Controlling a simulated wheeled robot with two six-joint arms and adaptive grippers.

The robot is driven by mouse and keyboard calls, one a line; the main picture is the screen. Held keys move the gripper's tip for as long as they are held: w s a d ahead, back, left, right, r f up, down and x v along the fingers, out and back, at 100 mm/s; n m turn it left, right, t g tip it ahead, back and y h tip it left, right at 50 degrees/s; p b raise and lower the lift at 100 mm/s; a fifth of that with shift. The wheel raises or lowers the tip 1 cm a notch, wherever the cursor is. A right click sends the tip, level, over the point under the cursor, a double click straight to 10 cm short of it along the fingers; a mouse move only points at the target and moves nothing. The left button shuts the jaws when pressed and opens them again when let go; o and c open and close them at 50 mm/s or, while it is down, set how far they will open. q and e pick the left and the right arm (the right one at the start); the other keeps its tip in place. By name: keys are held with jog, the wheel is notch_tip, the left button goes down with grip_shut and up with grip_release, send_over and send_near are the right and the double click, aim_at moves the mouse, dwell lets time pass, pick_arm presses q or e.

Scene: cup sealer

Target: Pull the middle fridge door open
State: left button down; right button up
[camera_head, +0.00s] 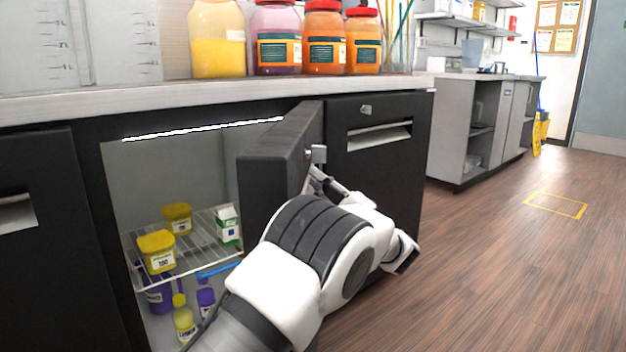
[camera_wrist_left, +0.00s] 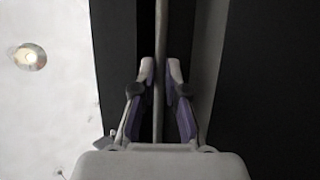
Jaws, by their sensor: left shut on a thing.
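The middle fridge door (camera_head: 268,165) is dark and stands swung well open, its edge facing the head camera. The lit fridge inside (camera_head: 170,175) shows to its left. My left arm comes up from the bottom in front of the door, and my left gripper (camera_head: 322,184) is at the door's outer face, partly hidden by my wrist. In the left wrist view the fingers of my left gripper (camera_wrist_left: 161,75) are closed on a thin grey upright bar, the door's handle (camera_wrist_left: 160,30). My right gripper is not in view.
Inside the fridge, yellow-lidded tubs (camera_head: 157,251), a carton (camera_head: 228,225) and bottles stand on and under a wire shelf (camera_head: 185,262). A closed right door (camera_head: 372,165) is beside the open one. Jars (camera_head: 323,40) stand on the counter (camera_head: 230,88). The wooden floor (camera_head: 500,260) at right is clear.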

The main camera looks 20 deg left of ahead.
pick_arm(q)
jog(key=c, duration=1.5)
grip_release()
jog(key=shift+a, duration=0.1)
jog(key=v, duration=0.7)
jog(key=shift+d+f, duration=0.15)
jog(key=shift+d, duration=0.1)
grip_shut()
